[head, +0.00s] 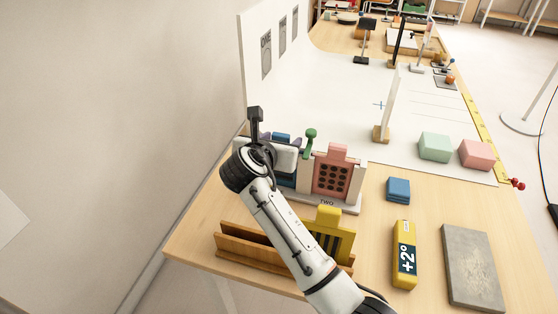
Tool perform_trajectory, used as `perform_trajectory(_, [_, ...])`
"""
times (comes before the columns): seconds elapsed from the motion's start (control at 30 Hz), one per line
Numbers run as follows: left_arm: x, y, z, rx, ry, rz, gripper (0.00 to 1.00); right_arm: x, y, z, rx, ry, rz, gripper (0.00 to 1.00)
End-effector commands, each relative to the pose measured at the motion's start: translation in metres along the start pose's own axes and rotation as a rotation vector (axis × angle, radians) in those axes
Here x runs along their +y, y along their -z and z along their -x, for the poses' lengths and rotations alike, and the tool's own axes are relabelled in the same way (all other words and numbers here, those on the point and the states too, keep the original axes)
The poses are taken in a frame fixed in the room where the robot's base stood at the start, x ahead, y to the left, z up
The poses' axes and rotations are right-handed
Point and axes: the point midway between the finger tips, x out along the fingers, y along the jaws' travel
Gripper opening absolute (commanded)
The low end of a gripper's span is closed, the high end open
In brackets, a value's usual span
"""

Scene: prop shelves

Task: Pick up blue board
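A blue piece, which looks like the top of the blue board (281,137), shows just behind my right gripper, in the stand left of the pink board. Most of it is hidden by my gripper and wrist. My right gripper (256,114) is at the left end of this stand, with one dark finger sticking up. The other finger cannot be made out, so I cannot tell whether it is open or touches the board. My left gripper is out of view.
The pink board (333,172) with dark holes stands at the "TWO" label. A yellow board (328,238) sits in a wooden rack (238,249) in front. A small blue block (398,191), yellow block (404,262) and grey slab (472,268) lie to the right. A white wall rises at left.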

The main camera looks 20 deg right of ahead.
Motion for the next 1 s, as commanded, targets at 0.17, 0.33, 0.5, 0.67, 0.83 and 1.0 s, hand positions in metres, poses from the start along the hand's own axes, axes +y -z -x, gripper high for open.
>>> perform_trajectory(0.17, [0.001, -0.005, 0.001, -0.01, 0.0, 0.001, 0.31, 0.0, 0.0, 0.0, 0.0, 0.0, 0.0, 0.23])
perform_trajectory(0.33, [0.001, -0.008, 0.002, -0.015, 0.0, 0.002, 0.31, 0.0, 0.0, 0.0, 0.0, 0.0, 0.0, 0.0])
perform_trajectory(0.5, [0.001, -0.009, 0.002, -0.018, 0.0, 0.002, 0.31, 0.0, 0.0, 0.001, 0.0, 0.0, 0.0, 0.0])
perform_trajectory(0.67, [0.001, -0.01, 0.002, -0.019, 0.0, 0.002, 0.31, 0.0, -0.005, 0.002, -0.002, 0.0, -0.002, 0.0])
perform_trajectory(0.83, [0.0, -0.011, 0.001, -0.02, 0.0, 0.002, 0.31, 0.001, -0.021, 0.01, -0.004, -0.001, -0.003, 0.0])
perform_trajectory(1.0, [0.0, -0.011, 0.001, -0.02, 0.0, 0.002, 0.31, 0.001, -0.049, 0.023, -0.006, -0.002, -0.005, 0.0])
